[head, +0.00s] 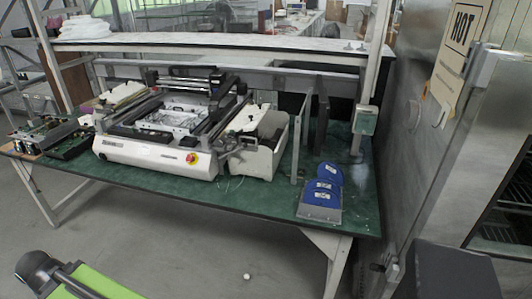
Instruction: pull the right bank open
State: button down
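The white pick-and-place machine (160,150) stands on a green-topped bench, with a red and yellow emergency stop at its front right corner. The right bank (262,158) is a pale grey-white unit at the machine's right side, with thin wires hanging by its near edge. It sits close against the machine; I cannot tell from here how far it is open. Another bank with pale parts (120,95) shows at the machine's left side. My gripper is not in view.
A metal cabinet (490,130) with a HOT sign closes the right side. Grey floor (190,245) is clear in front, except a small white ball (247,276).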

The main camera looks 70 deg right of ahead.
aim_at(261, 158)
jog(key=u, duration=0.1)
jog(key=k, duration=1.1)
jog(key=z, duration=1.75)
jog(key=i, duration=1)
jog(key=u, duration=0.25)
jog(key=k, duration=1.4)
jog(key=u, duration=0.8)
jog(key=i, duration=2.1)
jog(key=z, duration=0.25)
